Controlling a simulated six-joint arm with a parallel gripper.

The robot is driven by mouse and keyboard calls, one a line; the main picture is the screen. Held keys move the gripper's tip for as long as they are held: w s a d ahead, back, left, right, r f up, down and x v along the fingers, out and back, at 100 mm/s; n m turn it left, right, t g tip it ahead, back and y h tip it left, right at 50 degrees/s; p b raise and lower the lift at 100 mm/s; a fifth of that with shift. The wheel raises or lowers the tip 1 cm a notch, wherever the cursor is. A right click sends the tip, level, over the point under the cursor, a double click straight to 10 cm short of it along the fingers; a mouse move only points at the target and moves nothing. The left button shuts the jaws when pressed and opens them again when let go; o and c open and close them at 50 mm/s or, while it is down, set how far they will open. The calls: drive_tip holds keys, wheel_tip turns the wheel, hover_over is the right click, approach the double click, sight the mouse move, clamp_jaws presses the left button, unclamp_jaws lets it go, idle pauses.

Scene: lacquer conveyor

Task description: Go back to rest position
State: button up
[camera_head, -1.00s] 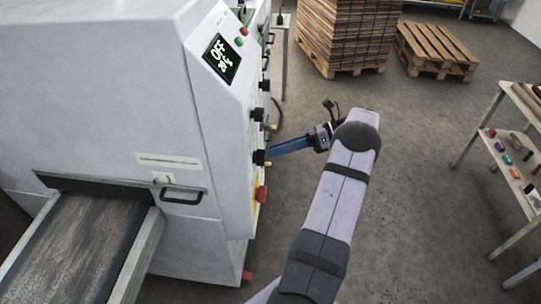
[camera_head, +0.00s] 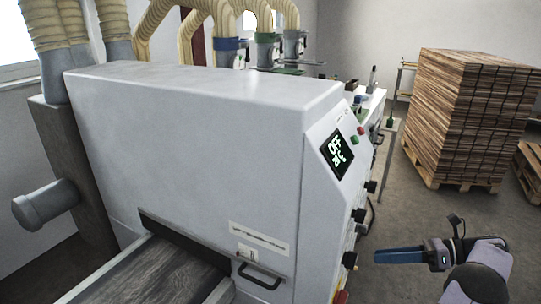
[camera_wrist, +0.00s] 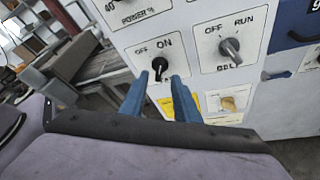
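My gripper (camera_head: 378,256) shows at the lower right of the head view, beside the control side of the white machine (camera_head: 205,115). Its blue fingers point left toward the panel. In the wrist view my gripper (camera_wrist: 159,82) has its two blue fingers apart, with nothing held between them. A black knob (camera_wrist: 160,64) marked OFF and ON appears between the fingertips; I cannot tell whether they touch it. A grey OFF/RUN knob (camera_wrist: 229,47) is to its right.
A conveyor belt (camera_head: 165,278) enters the machine at lower left. A red button (camera_head: 341,297) is low on the panel edge. A stack of wood planks (camera_head: 468,115) on a pallet stands at the back right. Open grey floor (camera_head: 400,205) lies between machine and stack.

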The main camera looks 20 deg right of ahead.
drive_tip(key=s+d+f+n+g+h, duration=0.1)
drive_tip(key=d+f+n+h, duration=0.15)
drive_tip(key=f, duration=0.45)
drive_tip(key=s+d+f+n+g+h, duration=0.1)
drive_tip(key=f+n+h, duration=0.1)
drive_tip(key=f+n, duration=0.35)
drive_tip(key=s+a+f+n+g+h, duration=0.2)
drive_tip(key=s+a+f+n+g, duration=0.3)
drive_tip(key=s+f, duration=0.55)
drive_tip(key=s+a+r+n+g+h+b, duration=0.1)
drive_tip(key=s+a+r+n, duration=0.25)
drive_tip(key=a, duration=0.35)
drive_tip(key=s+a+r+n+g+h, duration=0.1)
drive_tip(key=s+a+r+n+h, duration=0.1)
drive_tip(key=a+n, duration=0.3)
drive_tip(key=s+a+r+n+g+h+b, duration=0.1)
drive_tip(key=s+a+r+n+g, duration=0.15)
drive_tip(key=a, duration=0.55)
drive_tip(key=w+a+r+n+t+h, duration=0.1)
drive_tip(key=w+a+r+n+t, duration=0.2)
drive_tip(key=a, duration=0.6)
drive_tip(key=w+r+n, duration=0.2)
drive_tip(key=w+n, duration=0.1)
drive_tip(key=shift+a+n+t, duration=0.35)
drive_tip(key=shift+n, duration=0.05)
